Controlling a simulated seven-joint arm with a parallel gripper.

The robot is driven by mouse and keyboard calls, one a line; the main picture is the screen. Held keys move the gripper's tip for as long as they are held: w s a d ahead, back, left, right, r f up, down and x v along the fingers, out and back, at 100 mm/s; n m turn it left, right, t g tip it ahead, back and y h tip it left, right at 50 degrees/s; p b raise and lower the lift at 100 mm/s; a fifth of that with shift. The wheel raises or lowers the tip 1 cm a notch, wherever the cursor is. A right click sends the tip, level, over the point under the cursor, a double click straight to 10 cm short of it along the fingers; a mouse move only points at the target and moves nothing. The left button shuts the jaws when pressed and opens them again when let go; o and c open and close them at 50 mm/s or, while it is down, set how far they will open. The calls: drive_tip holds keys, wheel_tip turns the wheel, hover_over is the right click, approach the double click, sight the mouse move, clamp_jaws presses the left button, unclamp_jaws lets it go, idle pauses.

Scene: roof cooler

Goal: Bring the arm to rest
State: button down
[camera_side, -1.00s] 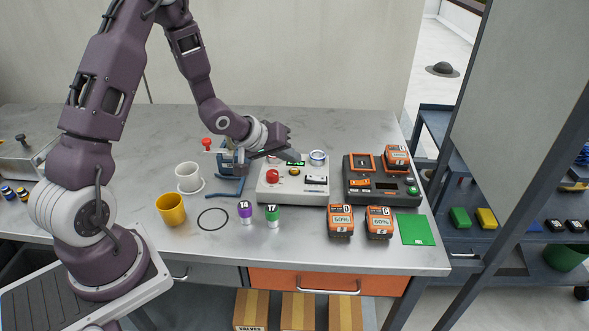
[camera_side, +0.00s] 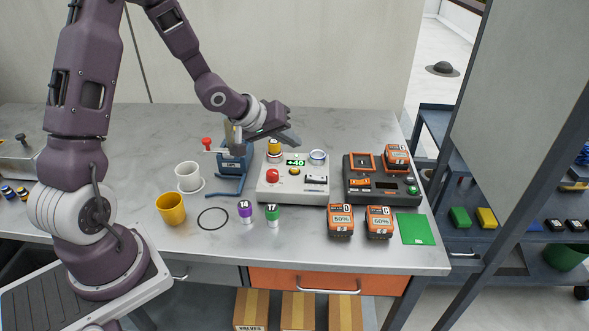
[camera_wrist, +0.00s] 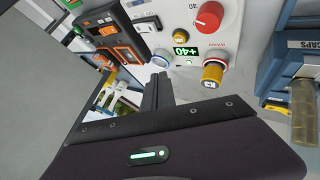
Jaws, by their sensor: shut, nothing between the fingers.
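My gripper (camera_side: 291,138) hangs in the air above the back of the grey-white control box (camera_side: 265,193) in the side view. Its fingers are together and empty. They also show shut in the wrist view (camera_wrist: 158,90), apart from everything around them. The control box has a red knob (camera_side: 272,175), a green display (camera_side: 295,162) reading +40, and a silver ring (camera_side: 317,156). A yellow-topped piece (camera_side: 274,147) stands at its back left, just below my gripper. It shows in the wrist view too (camera_wrist: 213,71).
A blue caps dispenser (camera_side: 233,160) stands left of the box. An orange-and-black charger (camera_side: 383,197) with a battery stands right. Two batteries, two small vials (camera_side: 245,211), a yellow cup (camera_side: 171,208) and a white cup (camera_side: 188,175) stand in front and left. The back of the bench is clear.

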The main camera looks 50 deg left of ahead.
drive_tip(key=s+d+r+m+g+y, duration=0.1)
drive_tip(key=s+d+r+m+y, duration=0.15)
drive_tip(key=s+r, duration=0.5)
drive_tip(key=s+d+r+m+g, duration=0.1)
drive_tip(key=s+d+r+m, duration=0.1)
drive_tip(key=s, duration=0.5)
drive_tip(key=s+d+r+m+h, duration=0.1)
drive_tip(key=s+d+r+m, duration=0.1)
drive_tip(key=s, duration=0.5)
drive_tip(key=s+d+r+m+g+h, duration=0.1)
drive_tip(key=s+d+r+m, duration=0.1)
drive_tip(key=s, duration=0.5)
drive_tip(key=d+r, duration=0.1)
drive_tip(key=d, duration=0.1)
drive_tip(key=shift+s+d+r+g, duration=0.15)
drive_tip(key=shift+s+d+g, duration=0.15)
drive_tip(key=shift+s+d, duration=0.1)
